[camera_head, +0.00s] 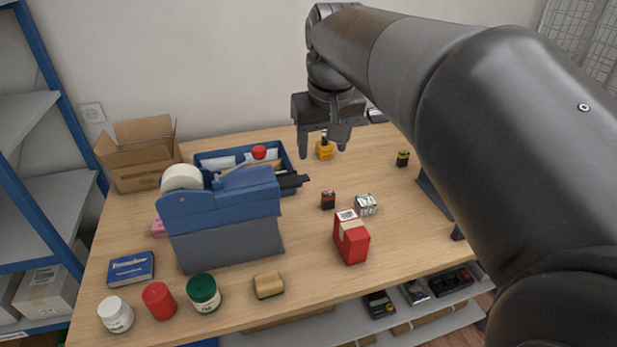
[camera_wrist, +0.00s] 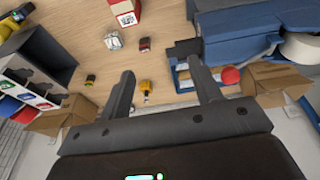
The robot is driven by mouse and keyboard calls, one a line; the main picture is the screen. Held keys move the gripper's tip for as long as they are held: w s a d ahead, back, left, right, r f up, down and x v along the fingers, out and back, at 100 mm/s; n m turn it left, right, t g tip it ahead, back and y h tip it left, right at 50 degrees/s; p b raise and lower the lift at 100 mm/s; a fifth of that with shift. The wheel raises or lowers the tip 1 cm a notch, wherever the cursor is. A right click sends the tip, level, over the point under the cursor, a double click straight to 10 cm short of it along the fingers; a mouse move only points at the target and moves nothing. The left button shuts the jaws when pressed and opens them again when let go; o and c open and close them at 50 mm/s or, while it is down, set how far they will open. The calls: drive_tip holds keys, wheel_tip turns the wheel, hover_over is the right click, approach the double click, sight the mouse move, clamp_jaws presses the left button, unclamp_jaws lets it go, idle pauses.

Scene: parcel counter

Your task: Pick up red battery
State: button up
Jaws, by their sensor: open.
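The red battery (camera_head: 328,200) is a small dark block with red on it, standing on the wooden table (camera_head: 400,200) near its middle. It also shows in the wrist view (camera_wrist: 144,45), beyond the fingertips and left of centre. My gripper (camera_head: 319,146) is open and empty, above the back part of the table. It is behind the battery in the head view and apart from it.
A small white-green box (camera_head: 366,205) and a red carton (camera_head: 351,238) stand close to the battery. A blue tape dispenser (camera_head: 222,210) is left. A yellow object (camera_head: 325,150) is beneath my gripper. Another battery (camera_head: 403,158) stands right. A blue tray (camera_head: 287,150) is behind.

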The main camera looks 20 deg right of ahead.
drive_tip(key=w+d+f+g, duration=0.2)
drive_tip(key=w+d, duration=0.2)
drive_tip(key=w, duration=0.6)
drive_tip(key=g, duration=0.1)
hover_over(329, 193)
wheel_tip(329, 193, down, 4)
drive_tip(key=f, duration=1.9)
drive_tip(key=shift+w+a, duration=0.35)
drive_tip(key=shift+a, duration=0.05)
drive_tip(key=f, duration=0.5)
drive_tip(key=shift+s+d+f, duration=0.25)
drive_tip(key=shift+d, duration=0.15)
drive_tip(key=c, duration=1.1)
drive_tip(key=shift+r, duration=0.15)
